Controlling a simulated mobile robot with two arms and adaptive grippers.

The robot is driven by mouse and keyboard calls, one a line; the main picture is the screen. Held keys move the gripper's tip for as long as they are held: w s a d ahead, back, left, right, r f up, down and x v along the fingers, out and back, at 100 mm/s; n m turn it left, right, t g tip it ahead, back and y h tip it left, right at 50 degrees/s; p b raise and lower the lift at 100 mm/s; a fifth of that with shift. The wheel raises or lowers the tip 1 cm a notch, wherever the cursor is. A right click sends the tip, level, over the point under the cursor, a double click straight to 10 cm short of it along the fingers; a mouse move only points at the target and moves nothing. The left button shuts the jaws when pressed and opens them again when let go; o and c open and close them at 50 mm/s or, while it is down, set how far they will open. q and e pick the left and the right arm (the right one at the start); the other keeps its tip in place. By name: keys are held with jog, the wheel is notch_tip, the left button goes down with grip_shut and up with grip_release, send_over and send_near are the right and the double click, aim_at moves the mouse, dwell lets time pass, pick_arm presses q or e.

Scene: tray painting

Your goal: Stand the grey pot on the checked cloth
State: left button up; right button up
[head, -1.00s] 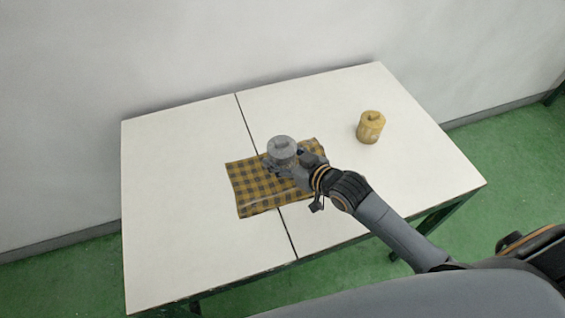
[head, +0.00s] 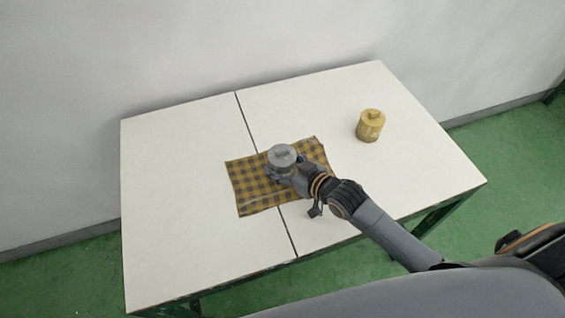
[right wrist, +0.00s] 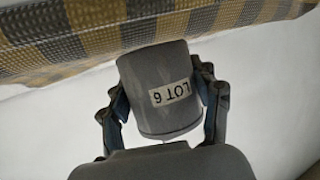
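The grey lidded pot (head: 282,156) is upright over the middle of the checked cloth (head: 247,191), which is yellow and dark. My right gripper (head: 282,168) is shut on the pot's side. In the right wrist view the pot (right wrist: 158,95) is between the two fingers (right wrist: 165,100), and its label reads "LOT 6" upside down. The checked cloth (right wrist: 100,32) crosses the top of that view, close to one end of the pot. I cannot tell whether the pot's base touches the cloth. My left gripper is not in view.
A yellow lidded pot (head: 370,125) stands on the white table (head: 185,160), to the right and behind the cloth. A dark seam runs across the tabletop and under the cloth. The left part of the table is clear. A wall stands behind.

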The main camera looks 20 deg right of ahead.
jog(key=o, duration=0.3)
jog(key=shift+f, duration=0.15)
jog(key=shift+o, duration=0.2)
jog(key=shift+r, duration=0.3)
jog(key=shift+r+p, duration=0.3)
jog(key=shift+r, duration=0.2)
jog(key=v, duration=1.1)
jog(key=shift+f, duration=0.1)
jog(key=shift+s+d+r, duration=0.2)
jog(key=shift+s+r, duration=0.1)
jog(key=shift+s, duration=0.1)
